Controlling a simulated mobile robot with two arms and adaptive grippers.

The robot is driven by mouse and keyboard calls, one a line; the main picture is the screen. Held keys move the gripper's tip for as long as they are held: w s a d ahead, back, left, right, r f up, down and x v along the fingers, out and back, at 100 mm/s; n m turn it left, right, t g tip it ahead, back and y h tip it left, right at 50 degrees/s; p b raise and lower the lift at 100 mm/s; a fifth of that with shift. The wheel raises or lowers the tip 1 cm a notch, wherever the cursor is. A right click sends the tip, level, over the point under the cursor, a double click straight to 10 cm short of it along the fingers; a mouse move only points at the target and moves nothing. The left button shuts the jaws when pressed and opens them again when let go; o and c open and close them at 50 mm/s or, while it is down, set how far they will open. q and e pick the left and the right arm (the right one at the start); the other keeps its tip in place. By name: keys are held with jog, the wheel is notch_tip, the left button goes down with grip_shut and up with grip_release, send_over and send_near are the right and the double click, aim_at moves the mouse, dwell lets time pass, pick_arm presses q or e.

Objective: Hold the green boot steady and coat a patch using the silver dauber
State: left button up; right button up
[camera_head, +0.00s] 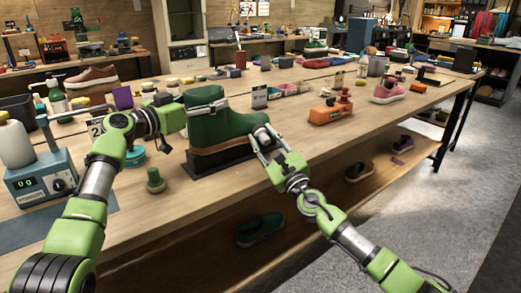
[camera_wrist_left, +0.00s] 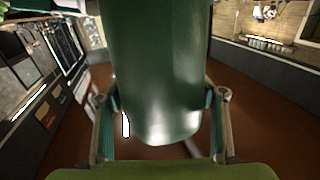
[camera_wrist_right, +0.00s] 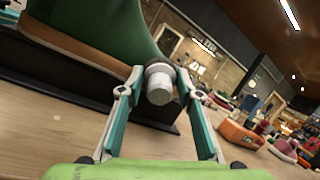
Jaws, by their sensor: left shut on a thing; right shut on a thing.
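The green boot (camera_head: 225,127) stands upright on a dark stand (camera_head: 222,172) near the table's front edge. My left gripper (camera_head: 205,108) is shut on the boot's upper shaft from the left. In the left wrist view the green shaft (camera_wrist_left: 160,70) fills the space between the fingers. My right gripper (camera_head: 262,143) is shut on the silver dauber (camera_head: 263,136), at the boot's right end. In the right wrist view the dauber (camera_wrist_right: 159,84) sits between the fingertips, its dark end toward the boot's toe (camera_wrist_right: 110,30). Whether it touches the boot is hard to tell.
A blue scale (camera_head: 45,178) with a white bottle stands at the left. A green knobbed item (camera_head: 155,180) stands in front of the boot. An orange box (camera_head: 330,112) and a pink shoe (camera_head: 388,92) are to the right. Bare tabletop lies between.

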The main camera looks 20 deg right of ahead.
jog(key=shift+w+d, duration=0.15)
jog(key=shift+d, duration=0.25)
jog(key=shift+w+d, duration=0.35)
jog(key=shift+d, duration=0.55)
jog(key=shift+w+d, duration=0.35)
jog(key=shift+d, duration=0.55)
jog(key=shift+w+a, duration=0.1)
jog(key=shift+w, duration=0.1)
jog(key=shift+a, duration=0.1)
jog(key=shift+s+a+f, duration=0.1)
jog(key=shift+s+a, duration=0.05)
jog(key=shift+a, duration=0.15)
jog(key=shift+s+a, duration=0.45)
jog(key=shift+a, duration=0.65)
jog(key=shift+s+a, duration=0.4)
jog(key=shift+a, duration=0.65)
jog(key=shift+s+a, duration=0.45)
jog(key=shift+a, duration=0.65)
jog(key=shift+a, duration=0.1)
